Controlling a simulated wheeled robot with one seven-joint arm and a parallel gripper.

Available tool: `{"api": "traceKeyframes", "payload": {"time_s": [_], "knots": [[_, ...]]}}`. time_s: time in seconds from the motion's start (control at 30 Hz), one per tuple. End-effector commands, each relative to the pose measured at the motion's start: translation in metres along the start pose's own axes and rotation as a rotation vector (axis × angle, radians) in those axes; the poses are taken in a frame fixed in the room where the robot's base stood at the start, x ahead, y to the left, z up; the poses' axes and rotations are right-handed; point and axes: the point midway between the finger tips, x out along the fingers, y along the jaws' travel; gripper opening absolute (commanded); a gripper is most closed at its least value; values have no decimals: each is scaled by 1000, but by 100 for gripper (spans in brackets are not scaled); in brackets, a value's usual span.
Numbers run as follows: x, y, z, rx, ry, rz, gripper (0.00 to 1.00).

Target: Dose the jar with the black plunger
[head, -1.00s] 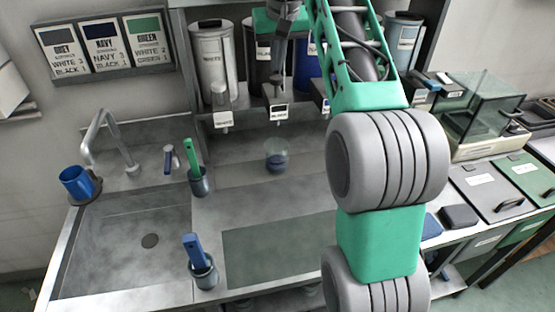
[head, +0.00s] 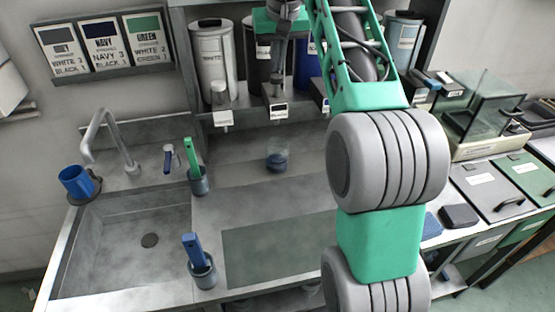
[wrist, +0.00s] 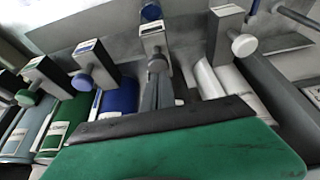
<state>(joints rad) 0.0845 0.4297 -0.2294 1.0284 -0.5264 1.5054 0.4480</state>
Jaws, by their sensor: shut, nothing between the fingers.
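The jar (head: 277,158) is a small clear vessel with dark bluish contents. It stands on the counter below the black dispenser, and what seems to be its round top shows in the wrist view (wrist: 151,12). The black dispenser's front block and label (head: 278,111) stick out under the dark canister (head: 260,66); the block also shows in the wrist view (wrist: 154,39). My gripper (head: 277,90) is shut and empty, pointing down over this block. In the wrist view its fingertips (wrist: 157,66) are at the black plunger's place and hide the plunger. I cannot tell how far it is pressed.
The white dispenser's plunger (wrist: 243,45) and the blue one (wrist: 83,82) stand close on either side. A green-handled tool (head: 194,158) and a blue-handled tool (head: 193,248) stand in cups. A sink (head: 125,235) is at left. The front counter is clear.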

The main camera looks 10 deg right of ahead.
Motion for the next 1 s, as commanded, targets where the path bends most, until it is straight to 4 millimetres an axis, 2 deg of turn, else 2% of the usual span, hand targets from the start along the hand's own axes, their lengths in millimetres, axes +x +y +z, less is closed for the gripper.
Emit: {"api": "traceKeyframes", "payload": {"time_s": [1.0], "knots": [[36,0,15,0,-5,0,0]]}}
